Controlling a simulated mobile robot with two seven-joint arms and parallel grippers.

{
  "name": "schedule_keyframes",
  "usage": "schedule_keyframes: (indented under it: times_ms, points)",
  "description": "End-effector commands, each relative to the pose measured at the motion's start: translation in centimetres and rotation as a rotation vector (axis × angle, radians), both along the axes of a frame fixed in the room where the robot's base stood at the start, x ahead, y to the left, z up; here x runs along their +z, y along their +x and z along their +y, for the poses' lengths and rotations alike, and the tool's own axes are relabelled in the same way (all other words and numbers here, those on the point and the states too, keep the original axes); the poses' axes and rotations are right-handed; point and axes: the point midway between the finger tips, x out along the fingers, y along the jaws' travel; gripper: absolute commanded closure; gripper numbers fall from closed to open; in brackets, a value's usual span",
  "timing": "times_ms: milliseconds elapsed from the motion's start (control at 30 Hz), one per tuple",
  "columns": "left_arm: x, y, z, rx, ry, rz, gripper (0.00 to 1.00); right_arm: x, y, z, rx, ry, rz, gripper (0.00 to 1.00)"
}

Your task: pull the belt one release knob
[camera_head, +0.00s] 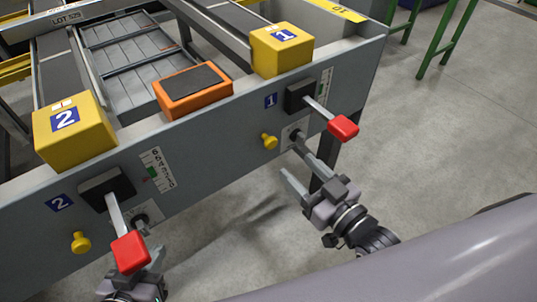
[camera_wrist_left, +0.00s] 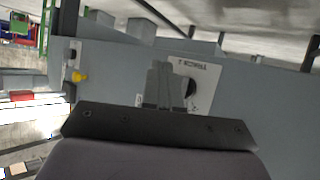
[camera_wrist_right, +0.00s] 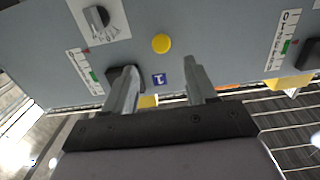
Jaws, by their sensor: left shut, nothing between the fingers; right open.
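The belt one release knob (camera_head: 270,142) is a small yellow knob on the grey front panel, below the blue "1" label. In the right wrist view the knob (camera_wrist_right: 161,43) is round and lies ahead of and between the fingertips, apart from them. My right gripper (camera_head: 291,160) is open and empty, below and right of the knob in the head view; its two fingers also show in the right wrist view (camera_wrist_right: 159,72). My left gripper (camera_head: 150,262) is shut and empty, partly hidden behind the belt two red-handled lever; its fingers show in the left wrist view (camera_wrist_left: 163,84).
The red-handled lever (camera_head: 343,128) of belt one juts out right of the knob. A dial (camera_head: 297,134) sits beside the knob. The belt two side has its own yellow knob (camera_head: 81,242) and red lever (camera_head: 130,251). The floor to the right is open.

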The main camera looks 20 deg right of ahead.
Motion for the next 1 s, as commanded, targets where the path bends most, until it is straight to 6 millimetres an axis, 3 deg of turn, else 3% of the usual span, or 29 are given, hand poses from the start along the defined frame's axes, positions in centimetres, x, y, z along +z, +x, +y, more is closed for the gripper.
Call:
schedule_keyframes:
  times_ms: [267,700,1000]
  points:
    - [-0.6,0.1,-0.4,-0.008,-0.012,-0.006,1.0,-0.2,0.8,0.4,0.009,0.009,-0.03,0.44]
    - [-1.0,0.5,-1.3,-0.019,-0.073,-0.005,1.0,-0.2,5.6,2.2,0.01,0.009,-0.029,0.44]
    - [-1.1,0.5,-1.6,-0.023,-0.091,-0.003,1.0,-0.2,6.8,2.6,0.01,0.008,-0.026,0.44]
